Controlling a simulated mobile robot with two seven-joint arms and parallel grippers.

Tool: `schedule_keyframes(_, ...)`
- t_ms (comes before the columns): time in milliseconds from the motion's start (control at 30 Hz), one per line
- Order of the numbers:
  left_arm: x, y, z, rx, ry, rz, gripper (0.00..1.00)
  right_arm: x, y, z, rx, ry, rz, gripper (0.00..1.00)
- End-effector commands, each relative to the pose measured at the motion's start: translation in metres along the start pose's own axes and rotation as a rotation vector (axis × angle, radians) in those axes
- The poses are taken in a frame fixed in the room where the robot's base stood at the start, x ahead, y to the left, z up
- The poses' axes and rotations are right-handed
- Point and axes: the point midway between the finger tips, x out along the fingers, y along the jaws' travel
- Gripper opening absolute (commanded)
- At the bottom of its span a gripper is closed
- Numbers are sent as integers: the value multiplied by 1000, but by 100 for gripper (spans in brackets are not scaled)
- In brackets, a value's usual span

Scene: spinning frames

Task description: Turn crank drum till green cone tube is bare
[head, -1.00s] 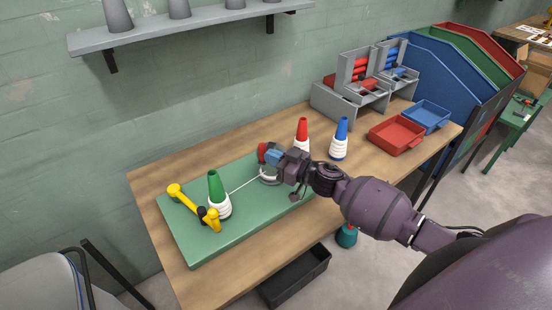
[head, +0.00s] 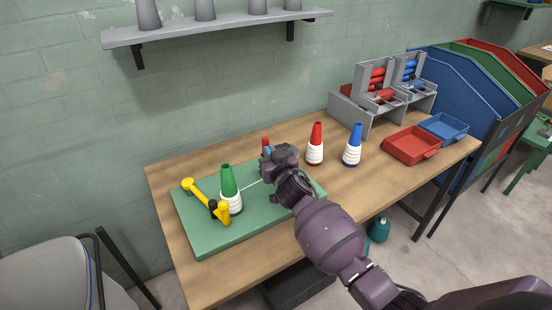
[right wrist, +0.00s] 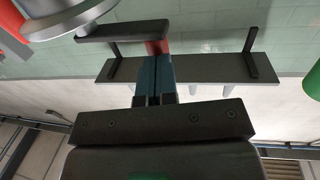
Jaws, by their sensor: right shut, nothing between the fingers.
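A green cone tube (head: 228,180) stands upright on the left of the green board, with white yarn (head: 232,203) around its lower part and its upper part bare. A pale thread runs right from it towards my right gripper (head: 267,158). The gripper is shut and empty. In the right wrist view its blue fingers (right wrist: 155,80) point at the red crank handle (right wrist: 157,47), by their tips; I cannot tell if they touch. The dark crank arm (right wrist: 120,31) joins the grey drum (right wrist: 70,15). My arm hides the drum in the head view. My left gripper is not in view.
A yellow piece (head: 200,193) lies beside the green cone. A red cone (head: 316,140) and a blue cone (head: 354,143) with white yarn stand behind my arm. Red (head: 409,145) and blue (head: 444,127) trays are at the right. A shelf (head: 220,27) hangs above.

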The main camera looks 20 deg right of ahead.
Motion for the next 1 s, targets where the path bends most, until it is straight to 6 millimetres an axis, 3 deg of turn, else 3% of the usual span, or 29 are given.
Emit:
schedule_keyframes(267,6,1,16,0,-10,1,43,8,-7,2,6,0,107,0)
schedule_keyframes(700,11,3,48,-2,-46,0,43,29,-15,2,3,1,101,0)
schedule_keyframes(1000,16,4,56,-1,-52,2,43,49,-18,0,1,2,101,0)
